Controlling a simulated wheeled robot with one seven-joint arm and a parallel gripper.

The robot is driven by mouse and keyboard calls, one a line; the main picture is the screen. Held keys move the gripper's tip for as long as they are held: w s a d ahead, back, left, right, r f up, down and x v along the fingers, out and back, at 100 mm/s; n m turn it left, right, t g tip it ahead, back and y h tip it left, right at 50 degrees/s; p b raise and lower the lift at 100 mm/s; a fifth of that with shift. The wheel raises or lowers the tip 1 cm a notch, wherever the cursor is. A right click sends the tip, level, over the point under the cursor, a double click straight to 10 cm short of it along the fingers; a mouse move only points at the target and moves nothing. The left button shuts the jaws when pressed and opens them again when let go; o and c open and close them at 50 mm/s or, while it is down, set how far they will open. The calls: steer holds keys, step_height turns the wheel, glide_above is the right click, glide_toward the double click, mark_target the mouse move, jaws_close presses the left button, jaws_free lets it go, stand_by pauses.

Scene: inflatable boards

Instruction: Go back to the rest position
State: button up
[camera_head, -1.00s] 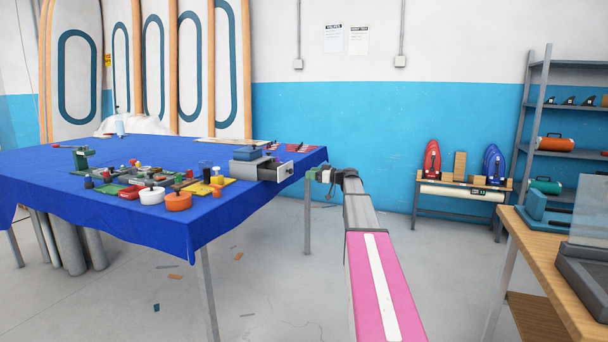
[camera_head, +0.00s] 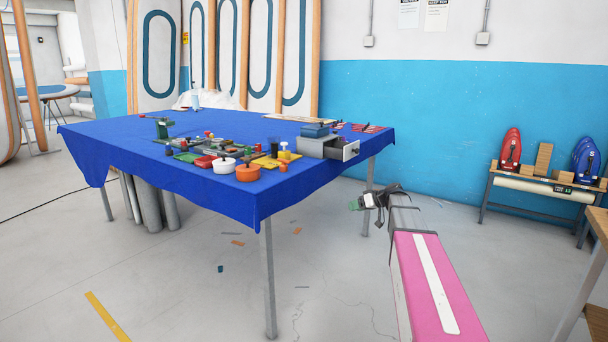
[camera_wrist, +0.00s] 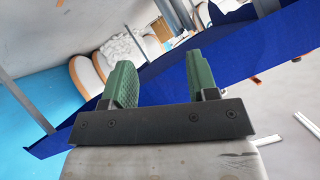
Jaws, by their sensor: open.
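My gripper (camera_head: 358,204) is at the end of my pink and grey arm, beside the right end of the blue-covered table and below its top in the head view. In the wrist view my gripper (camera_wrist: 163,82) shows two green fingers apart with nothing between them. The blue table (camera_head: 130,135) holds several small parts and pots. A grey drawer box (camera_head: 317,145) stands at its right end with the drawer (camera_head: 347,150) pulled open.
A bench (camera_head: 530,190) with red and blue items stands by the wall at right. A wooden table edge (camera_head: 598,228) is at far right. Tall boards (camera_head: 160,60) lean behind the blue table.

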steer(key=s+a+f+m+g+h, duration=0.1)
steer(key=s+f+m+g+h, duration=0.1)
steer(key=s+f, duration=0.4)
steer(key=s+a+f+m+g+h, duration=0.2)
steer(key=s+f+h, duration=0.2)
steer(key=s, duration=1.1)
steer(key=s+a+f+m+g+h, duration=0.2)
steer(key=s+f+h, duration=0.2)
steer(key=s+f, duration=0.4)
steer(key=s, duration=0.3)
steer(key=shift+s+f+m, duration=0.25)
steer(key=shift+f+m, duration=0.05)
steer(key=shift+f, duration=0.1)
